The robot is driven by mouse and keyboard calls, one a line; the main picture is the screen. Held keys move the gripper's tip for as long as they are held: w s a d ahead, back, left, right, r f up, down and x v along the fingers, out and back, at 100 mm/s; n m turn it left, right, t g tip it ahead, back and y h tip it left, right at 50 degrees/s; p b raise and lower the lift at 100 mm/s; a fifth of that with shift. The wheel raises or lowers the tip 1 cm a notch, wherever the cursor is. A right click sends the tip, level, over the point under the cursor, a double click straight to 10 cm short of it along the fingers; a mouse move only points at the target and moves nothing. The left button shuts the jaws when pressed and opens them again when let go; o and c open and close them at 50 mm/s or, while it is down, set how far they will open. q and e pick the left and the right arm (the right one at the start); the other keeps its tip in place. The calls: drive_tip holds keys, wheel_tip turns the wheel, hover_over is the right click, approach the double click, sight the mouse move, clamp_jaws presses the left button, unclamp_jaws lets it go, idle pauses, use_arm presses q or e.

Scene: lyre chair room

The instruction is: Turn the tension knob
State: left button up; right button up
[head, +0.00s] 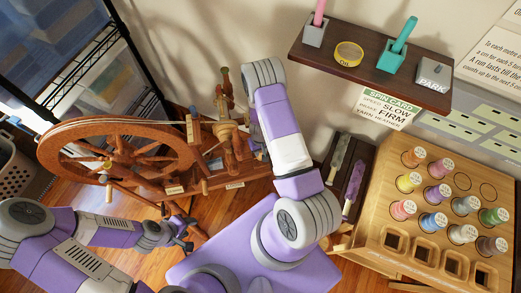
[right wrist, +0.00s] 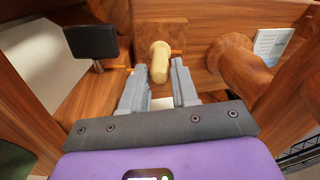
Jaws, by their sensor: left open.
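The spinning wheel (head: 118,150) stands at the left in the head view. In the right wrist view, a pale cream knob (right wrist: 159,62) sticks out of a wooden block (right wrist: 160,33). It looks like the tension knob. My right gripper (right wrist: 160,70) has a finger on each side of the knob, whose rounded end lies between the fingertips. I cannot tell whether both fingers touch it. In the head view my right arm hides that gripper and I cannot make out the knob. My left gripper (head: 186,236) is open and empty, low in front of the wheel.
A dark block on a post (right wrist: 91,42) and a thick wooden post (right wrist: 243,65) flank the knob. A shelf (head: 370,65) hangs above. A wooden spool rack (head: 375,225) stands at the right, a black wire rack (head: 95,75) at the left.

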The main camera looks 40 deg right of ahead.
clamp_jaws()
drive_tip(key=shift+m, duration=0.3)
drive_tip(key=shift+m, duration=2.6)
drive_tip(key=shift+o, duration=2.2)
unclamp_jaws()
drive_tip(key=shift+r, duration=0.1)
